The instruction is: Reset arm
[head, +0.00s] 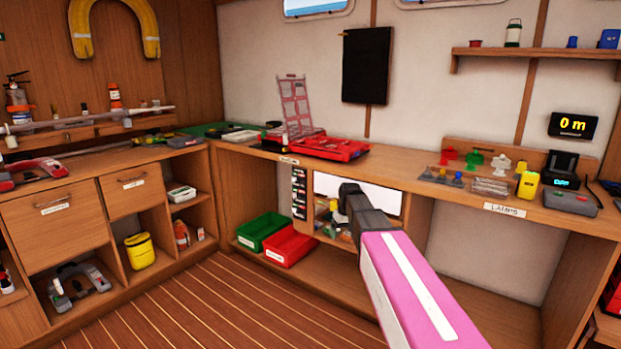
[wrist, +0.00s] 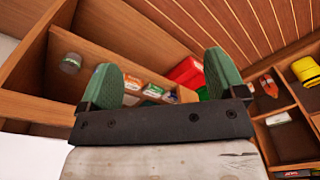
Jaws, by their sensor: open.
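My gripper (wrist: 163,78) shows in the wrist view with its two green finger pads wide apart. Nothing is between them. Beyond the fingers are a wooden shelf space and small packets in a rack. In the head view my pink arm link, with a white stripe and a dark end, reaches from the bottom right toward the shelves under the back counter. The fingers cannot be made out in the head view. The arm hides part of the lower shelf.
A green bin (head: 262,230) and a red bin (head: 290,246) stand on the low shelf. An open red case (head: 330,147) sits on the counter. Stoppers and a yellow device (head: 527,185) stand at the right. The planked floor (head: 230,305) is clear.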

